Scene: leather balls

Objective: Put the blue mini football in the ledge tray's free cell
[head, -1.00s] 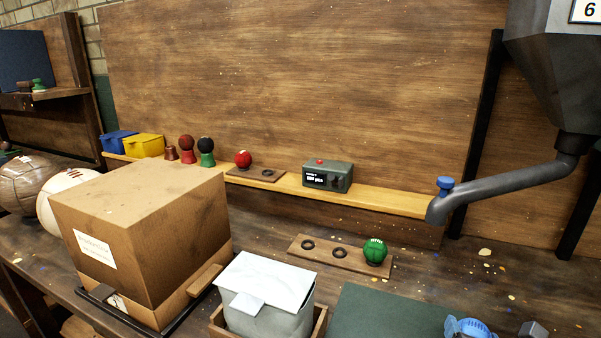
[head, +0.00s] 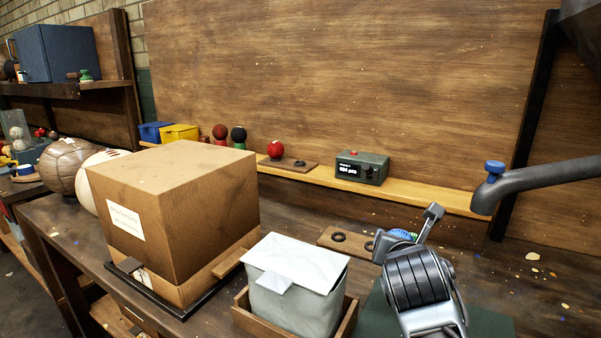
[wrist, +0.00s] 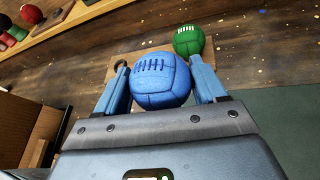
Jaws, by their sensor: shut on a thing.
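The blue mini football (wrist: 161,82) is between the two fingers of my gripper (wrist: 159,68), which is shut on it. In the head view, the ball (head: 401,235) is mostly hidden by my gripper (head: 407,231), over the bench's right part. The ledge tray (head: 311,167) is a small wooden board on the ledge behind. A red ball (head: 276,149) sits in its left cell, and a dark ring marks its free cell (head: 299,163) on the right. My gripper is in front and to the right of this tray.
A bench tray (head: 354,242) with dark rings lies just behind my gripper; the wrist view shows a green ball (wrist: 188,40) by it. A grey device (head: 362,167) stands right of the ledge tray. A carton (head: 170,200), a lidded bin (head: 292,285) and a pipe (head: 540,183) flank the space.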

